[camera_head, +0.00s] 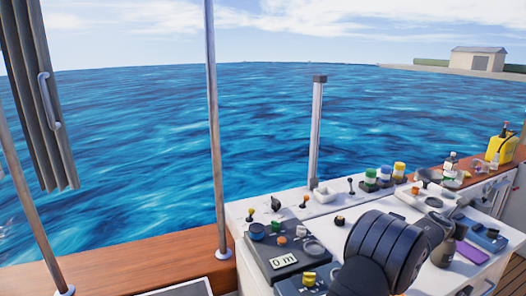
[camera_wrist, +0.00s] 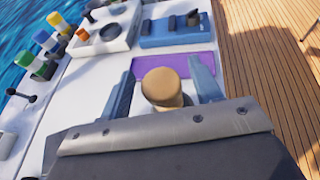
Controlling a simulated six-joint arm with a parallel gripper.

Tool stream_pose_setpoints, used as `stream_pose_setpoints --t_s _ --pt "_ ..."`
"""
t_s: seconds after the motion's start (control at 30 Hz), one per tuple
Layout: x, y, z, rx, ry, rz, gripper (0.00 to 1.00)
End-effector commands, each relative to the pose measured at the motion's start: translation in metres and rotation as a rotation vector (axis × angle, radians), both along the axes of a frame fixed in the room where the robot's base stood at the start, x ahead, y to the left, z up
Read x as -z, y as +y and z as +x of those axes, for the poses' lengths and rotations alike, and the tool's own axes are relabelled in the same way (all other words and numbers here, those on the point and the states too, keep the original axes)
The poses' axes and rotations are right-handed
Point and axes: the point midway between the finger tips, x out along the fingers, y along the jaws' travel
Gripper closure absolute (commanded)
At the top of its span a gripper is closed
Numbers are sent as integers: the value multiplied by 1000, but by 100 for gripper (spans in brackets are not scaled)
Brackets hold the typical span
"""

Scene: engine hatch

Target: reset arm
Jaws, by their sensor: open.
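My gripper (camera_wrist: 161,70) is open in the wrist view, with its two blue-grey fingers apart above the white console (camera_wrist: 75,105). A tan rounded knob (camera_wrist: 162,84) shows between the fingers; I cannot tell whether they touch it. In the head view my dark arm reaches over the console from the lower right, and its own bulk hides most of the gripper. A flat purple piece (camera_wrist: 187,65) lies just beyond the fingers; it also shows in the head view (camera_head: 472,252).
A dark panel (camera_head: 285,258) with knobs and a display stands left of my arm. Several coloured knobs (camera_head: 385,175) line the console's back. A yellow bottle (camera_head: 501,148) stands far right. A thin pole (camera_head: 214,130) rises at left. Wooden deck (camera_wrist: 265,70) lies right of the console.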

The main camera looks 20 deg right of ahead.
Motion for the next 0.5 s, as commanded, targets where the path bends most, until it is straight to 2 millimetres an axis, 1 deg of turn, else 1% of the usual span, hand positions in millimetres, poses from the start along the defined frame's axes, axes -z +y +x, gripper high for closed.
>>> stream_pose_setpoints --t_s 0.27,0.5 --pt "-2 2 0 0 0 0 41" --pt "-6 12 -2 0 2 0 41"
